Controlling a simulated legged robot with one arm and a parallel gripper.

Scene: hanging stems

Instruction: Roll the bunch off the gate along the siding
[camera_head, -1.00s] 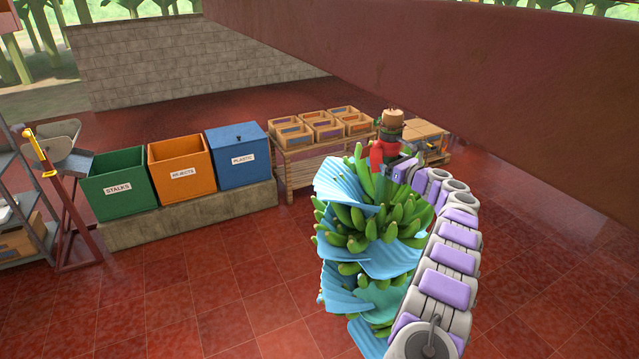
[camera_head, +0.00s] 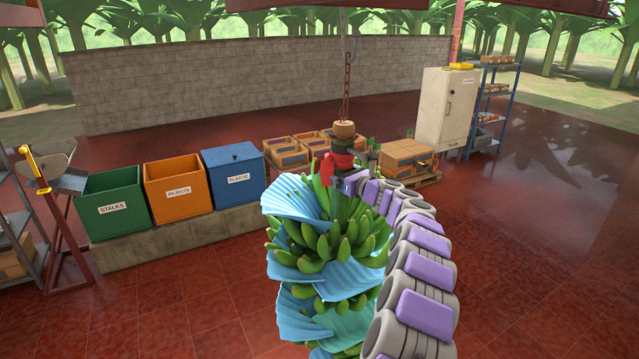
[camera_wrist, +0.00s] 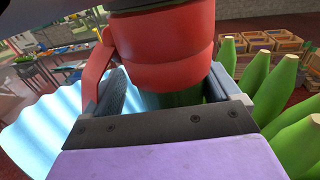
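The bunch (camera_head: 325,240) hangs upright in the head view, green bananas layered with blue sheets. Its stalk (camera_wrist: 178,98) shows green between the fingers in the wrist view. A red collar (camera_head: 342,160) with a red lever is around the stalk top, under a tan stub (camera_head: 344,130); the collar fills the upper wrist view (camera_wrist: 165,45). A chain (camera_head: 347,78) rises from there to the top edge. My gripper (camera_wrist: 165,92) has one finger on each side of the stalk just below the collar, and looks shut on it. The gate and siding cannot be made out.
Green (camera_head: 110,205), orange (camera_head: 177,190) and blue (camera_head: 235,177) bins stand on a low ledge at left. Crates (camera_head: 290,152) and a pallet of boxes (camera_head: 405,155) stand behind the bunch. A cabinet (camera_head: 447,110) and shelf (camera_head: 493,105) are farther right. The right floor is open.

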